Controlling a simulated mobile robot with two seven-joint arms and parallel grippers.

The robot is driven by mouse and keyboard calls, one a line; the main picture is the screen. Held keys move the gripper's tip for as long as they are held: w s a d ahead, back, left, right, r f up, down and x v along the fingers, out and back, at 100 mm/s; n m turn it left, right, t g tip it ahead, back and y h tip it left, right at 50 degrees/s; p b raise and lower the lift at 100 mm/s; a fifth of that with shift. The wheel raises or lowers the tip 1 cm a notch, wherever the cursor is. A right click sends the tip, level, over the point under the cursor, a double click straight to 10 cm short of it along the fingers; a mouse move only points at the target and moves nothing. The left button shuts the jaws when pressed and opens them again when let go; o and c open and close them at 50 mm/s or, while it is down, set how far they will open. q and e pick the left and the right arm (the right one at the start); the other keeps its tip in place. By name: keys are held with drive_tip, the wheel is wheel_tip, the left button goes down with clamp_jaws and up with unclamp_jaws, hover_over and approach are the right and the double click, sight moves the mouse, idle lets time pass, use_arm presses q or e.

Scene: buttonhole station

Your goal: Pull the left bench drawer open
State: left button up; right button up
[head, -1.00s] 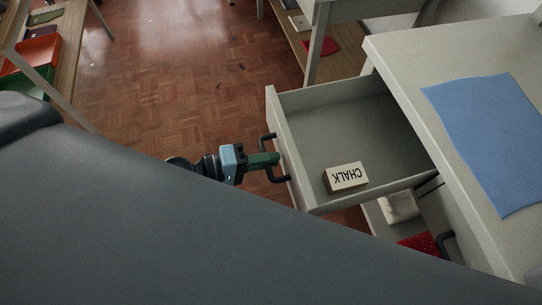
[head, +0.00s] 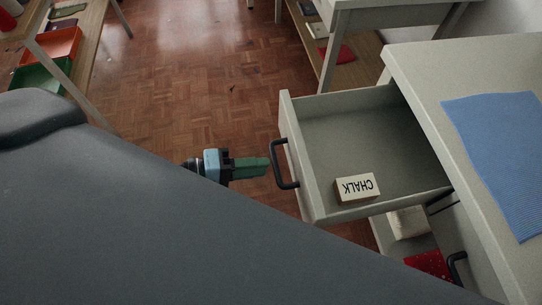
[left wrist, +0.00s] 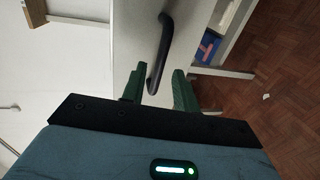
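The left bench drawer (head: 313,180), pale grey, stands pulled well out of the bench in the head view. Its dark bow handle (head: 283,165) is on the front panel, and shows in the left wrist view (left wrist: 164,42). My right gripper is not in view.
A blue mat (head: 497,150) lies on the bench top (head: 420,70). Orange (head: 50,46) and green trays sit on a shelf at left. Parquet floor in front of the drawer is clear.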

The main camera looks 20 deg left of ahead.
use_arm(q)
drive_tip(key=v, duration=0.3)
drive_tip(key=shift+b, duration=0.3)
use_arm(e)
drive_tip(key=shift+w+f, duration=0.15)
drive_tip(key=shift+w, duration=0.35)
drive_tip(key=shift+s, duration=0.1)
